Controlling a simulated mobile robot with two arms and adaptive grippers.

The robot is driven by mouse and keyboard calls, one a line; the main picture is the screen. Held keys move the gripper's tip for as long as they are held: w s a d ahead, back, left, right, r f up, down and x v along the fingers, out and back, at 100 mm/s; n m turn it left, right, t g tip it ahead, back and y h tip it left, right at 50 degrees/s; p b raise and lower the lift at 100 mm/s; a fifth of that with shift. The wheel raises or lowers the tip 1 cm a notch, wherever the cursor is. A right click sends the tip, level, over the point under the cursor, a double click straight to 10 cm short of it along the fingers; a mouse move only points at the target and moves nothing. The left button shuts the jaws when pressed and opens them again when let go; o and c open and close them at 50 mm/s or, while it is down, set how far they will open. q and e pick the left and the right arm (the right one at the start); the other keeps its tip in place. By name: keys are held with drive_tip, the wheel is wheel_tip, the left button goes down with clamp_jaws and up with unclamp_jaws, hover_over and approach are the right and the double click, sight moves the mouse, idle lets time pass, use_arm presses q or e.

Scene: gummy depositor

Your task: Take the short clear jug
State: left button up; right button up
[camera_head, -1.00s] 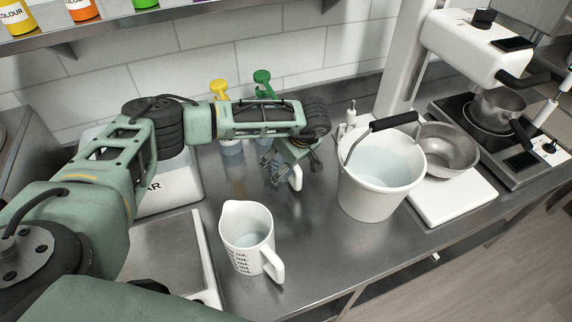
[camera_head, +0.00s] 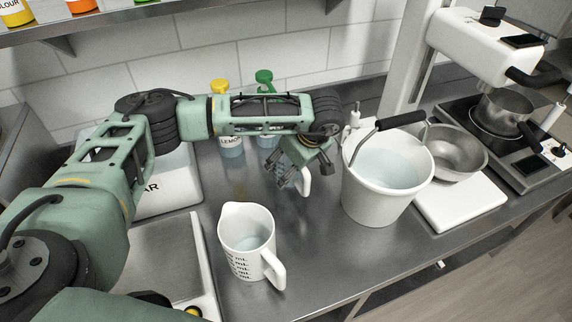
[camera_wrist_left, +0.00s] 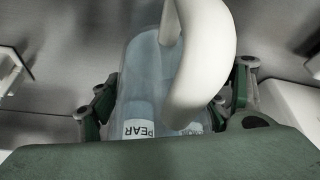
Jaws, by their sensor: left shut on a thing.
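My left gripper (camera_head: 287,176) is over the middle of the steel counter, left of the white bucket, with its fingers pointing down. The gripper hides most of the jug in the head view. I cannot tell whether its base touches the counter. My right gripper is out of view.
A white measuring jug (camera_head: 246,236) stands in front. The white bucket (camera_head: 375,199) with a black-gripped handle is close on the right, a steel bowl (camera_head: 455,160) beyond it. Yellow-capped (camera_head: 219,87) and green-capped (camera_head: 264,76) bottles stand behind. Bare counter (camera_head: 315,240) lies between measuring jug and bucket.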

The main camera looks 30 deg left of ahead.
use_arm(q)
drive_tip(key=s+d+b, duration=0.1)
drive_tip(key=s+d, duration=0.2)
drive_tip(key=s+d+b, duration=0.1)
drive_tip(key=s+d, duration=0.1)
drive_tip(key=d, duration=0.1)
drive_tip(key=s+d+b, duration=0.2)
drive_tip(key=s+d, duration=0.1)
drive_tip(key=d, duration=0.1)
drive_tip(key=shift+s, duration=0.35)
drive_tip(key=shift+s+d, duration=0.45)
drive_tip(key=shift+d, duration=0.05)
